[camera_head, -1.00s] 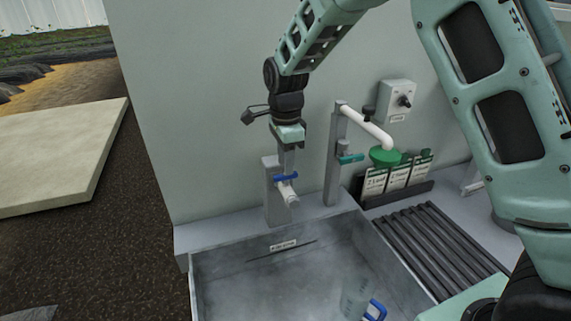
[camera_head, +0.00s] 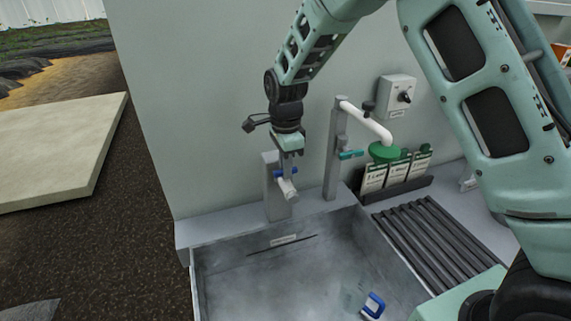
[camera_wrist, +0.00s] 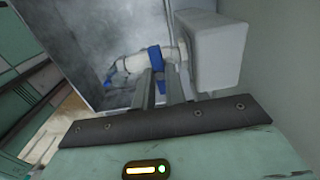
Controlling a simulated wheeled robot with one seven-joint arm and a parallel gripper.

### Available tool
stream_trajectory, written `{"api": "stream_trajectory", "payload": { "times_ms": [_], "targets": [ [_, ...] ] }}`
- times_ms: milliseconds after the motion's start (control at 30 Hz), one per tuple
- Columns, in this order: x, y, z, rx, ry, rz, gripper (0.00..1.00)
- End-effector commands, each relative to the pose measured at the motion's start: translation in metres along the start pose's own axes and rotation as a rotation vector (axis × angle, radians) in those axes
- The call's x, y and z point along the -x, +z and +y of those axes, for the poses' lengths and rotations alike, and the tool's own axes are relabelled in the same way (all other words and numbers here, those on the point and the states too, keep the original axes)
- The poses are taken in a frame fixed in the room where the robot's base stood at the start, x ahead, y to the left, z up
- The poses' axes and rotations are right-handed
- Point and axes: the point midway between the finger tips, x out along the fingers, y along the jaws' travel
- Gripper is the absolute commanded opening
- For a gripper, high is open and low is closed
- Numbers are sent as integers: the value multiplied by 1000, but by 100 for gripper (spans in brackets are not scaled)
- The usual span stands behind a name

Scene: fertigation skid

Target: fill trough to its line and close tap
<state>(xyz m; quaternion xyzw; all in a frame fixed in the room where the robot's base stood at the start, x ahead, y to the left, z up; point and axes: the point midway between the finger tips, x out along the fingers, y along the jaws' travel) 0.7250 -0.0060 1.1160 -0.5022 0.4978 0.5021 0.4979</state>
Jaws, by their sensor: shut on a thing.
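The tap (camera_head: 288,187) is a white spout with a blue handle (camera_head: 284,174) on a grey post above the back of the trough. My gripper (camera_head: 286,163) points down from above and is shut on the blue handle. In the wrist view the gripper fingers (camera_wrist: 164,90) close around the blue handle (camera_wrist: 155,82), and part of it is hidden behind them. The grey metal trough (camera_head: 222,262) shows a dark line with a small white label (camera_head: 284,240) on its back wall. I cannot tell the water level, and no stream from the spout is clear to see.
A clear jug with a blue handle (camera_head: 373,306) is in the trough at the lower right.

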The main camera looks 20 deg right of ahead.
Motion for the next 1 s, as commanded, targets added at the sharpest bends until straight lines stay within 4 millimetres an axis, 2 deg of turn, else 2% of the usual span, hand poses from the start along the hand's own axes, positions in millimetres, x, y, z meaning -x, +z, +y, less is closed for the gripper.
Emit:
{"api": "stream_trajectory", "payload": {
  "times_ms": [367, 1000],
  "targets": [
    [0, 0, 0, 176, 0, 0, 0],
    [0, 0, 0, 768, -1, -1, 0]
  ]
}}
